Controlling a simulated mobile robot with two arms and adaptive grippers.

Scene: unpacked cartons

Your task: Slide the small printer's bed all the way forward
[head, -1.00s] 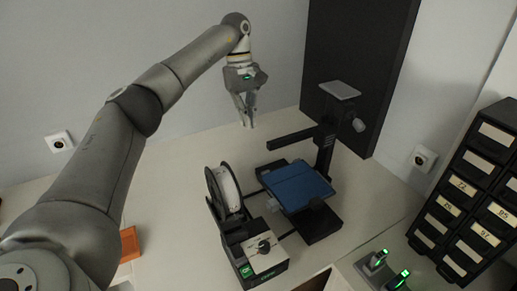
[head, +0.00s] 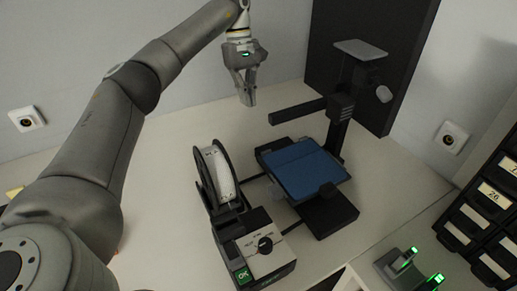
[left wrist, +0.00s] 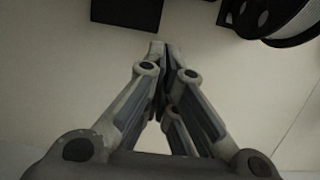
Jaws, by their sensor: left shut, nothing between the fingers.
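The small printer (head: 330,214) stands on the white table, with a black base, an upright column and a black horizontal arm. Its blue bed (head: 306,170) lies tilted in the picture below that arm and overlaps part of the base. My left gripper (head: 248,103) hangs fingers down above the table, to the left of and behind the bed, clear of the printer. It is shut and empty. In the left wrist view its fingertips (left wrist: 160,48) meet, with bare table around them and a dark block at the top edge. My right gripper is in neither view.
A black unit with a white spool (head: 218,172), a dial and a green OK screen stands left of the printer. Black drawers (head: 490,215) are at the right. A device with green lights (head: 408,268) sits front right. The table behind the spool is clear.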

